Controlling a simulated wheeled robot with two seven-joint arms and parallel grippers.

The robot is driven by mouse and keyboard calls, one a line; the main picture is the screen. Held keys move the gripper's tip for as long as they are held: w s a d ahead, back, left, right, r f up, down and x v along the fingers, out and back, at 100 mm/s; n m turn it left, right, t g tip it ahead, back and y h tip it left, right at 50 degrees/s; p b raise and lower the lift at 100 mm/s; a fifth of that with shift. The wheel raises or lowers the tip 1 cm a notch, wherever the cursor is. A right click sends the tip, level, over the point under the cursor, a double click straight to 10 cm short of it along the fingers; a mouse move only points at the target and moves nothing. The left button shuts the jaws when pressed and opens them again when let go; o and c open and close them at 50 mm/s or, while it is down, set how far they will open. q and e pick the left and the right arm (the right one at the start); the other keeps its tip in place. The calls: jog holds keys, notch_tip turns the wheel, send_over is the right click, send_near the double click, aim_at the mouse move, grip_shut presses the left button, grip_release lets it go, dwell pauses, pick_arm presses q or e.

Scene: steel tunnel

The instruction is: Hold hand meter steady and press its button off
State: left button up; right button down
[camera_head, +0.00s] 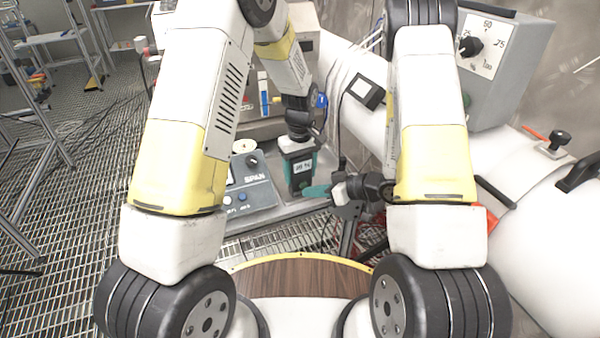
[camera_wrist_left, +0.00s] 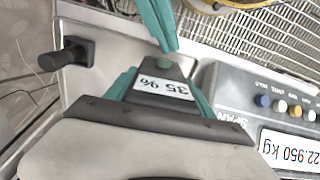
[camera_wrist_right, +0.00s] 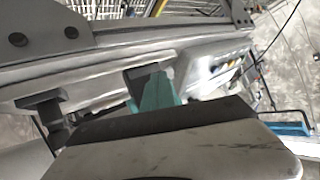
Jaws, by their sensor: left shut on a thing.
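The hand meter (camera_head: 302,168) is a small dark device held upright over the bench by my left gripper (camera_head: 301,172). In the left wrist view the left gripper's teal fingers (camera_wrist_left: 163,88) clasp the meter's sides. Its display (camera_wrist_left: 164,88) reads 35 %, and a green button (camera_wrist_left: 163,64) sits beside the display. My right gripper (camera_head: 318,190) is low and to the right of the meter, its teal fingers together and pointing at it. The right fingertips (camera_wrist_left: 170,48) appear just short of the button; contact is unclear. The right fingers also show in the right wrist view (camera_wrist_right: 156,92).
A grey SPAN scale (camera_head: 248,190) stands left of the meter; its display (camera_wrist_left: 290,150) reads 22.950 kg. A black knob (camera_wrist_left: 68,55) stands on the bench. A large white pipe (camera_head: 360,110) and a grey dial box (camera_head: 505,60) are at the right.

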jog(key=shift+w, duration=0.15)
dwell(0.4)
jog(key=shift+w+a, duration=0.2)
jog(key=shift+w, duration=0.1)
jog(key=shift+s, duration=0.1)
jog(key=shift+s+d, duration=0.2)
jog(key=shift+s, duration=0.1)
dwell(0.3)
jog(key=s+d, duration=0.2)
jog(key=s, duration=0.3)
jog(key=shift+s+d, duration=0.25)
jog(key=shift+d, duration=0.05)
dwell(0.6)
